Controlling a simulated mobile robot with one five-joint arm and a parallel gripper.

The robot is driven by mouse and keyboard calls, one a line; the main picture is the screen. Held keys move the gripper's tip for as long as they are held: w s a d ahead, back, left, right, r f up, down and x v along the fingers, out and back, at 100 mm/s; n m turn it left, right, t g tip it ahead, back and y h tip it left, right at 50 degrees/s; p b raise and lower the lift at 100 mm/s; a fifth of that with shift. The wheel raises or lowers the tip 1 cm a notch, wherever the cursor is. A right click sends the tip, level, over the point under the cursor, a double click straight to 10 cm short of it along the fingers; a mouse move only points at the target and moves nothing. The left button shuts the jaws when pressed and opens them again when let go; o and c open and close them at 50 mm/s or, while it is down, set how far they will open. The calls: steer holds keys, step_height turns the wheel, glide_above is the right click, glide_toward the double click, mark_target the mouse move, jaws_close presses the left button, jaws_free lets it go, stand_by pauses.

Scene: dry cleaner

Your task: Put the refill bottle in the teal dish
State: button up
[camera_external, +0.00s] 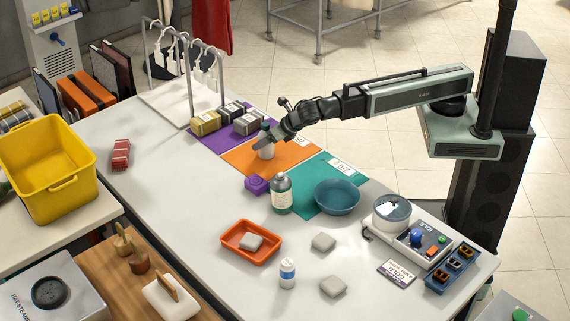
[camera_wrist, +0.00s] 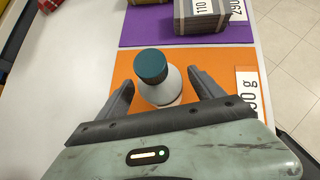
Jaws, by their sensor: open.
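A pale grey bottle with a dark teal cap (camera_wrist: 158,85) stands upright on the orange mat; it also shows in the external view (camera_external: 266,151), partly covered by my gripper. My gripper (camera_external: 263,141) is open, with one finger on each side of this bottle in the wrist view (camera_wrist: 160,88). Gaps show between the fingers and the bottle. The teal dish (camera_external: 337,197) sits on the teal mat to the right and looks empty. A larger green-grey bottle with a pale label (camera_external: 281,196) and a small white bottle with a blue band (camera_external: 287,274) stand nearer the camera.
Wrapped bundles (camera_external: 206,123) lie on the purple mat (camera_external: 215,141) beyond the orange mat (camera_external: 240,158). A purple block (camera_external: 256,185) stands near the larger bottle. An orange tray (camera_external: 233,252) holds a pale block.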

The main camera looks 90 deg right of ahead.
steer(key=b+x, duration=0.2)
steer(key=x, duration=0.1)
steer(key=shift+f, duration=0.4)
steer(key=shift+w+d, duration=0.1)
steer(key=shift+w, duration=0.05)
steer(key=shift+r, duration=0.15)
steer(key=shift+c, duration=0.7)
jaws_close()
steer(key=shift+p, duration=0.3)
step_height(320, 180, up, 10)
steer(key=p, duration=1)
steer(key=shift+r, duration=0.15)
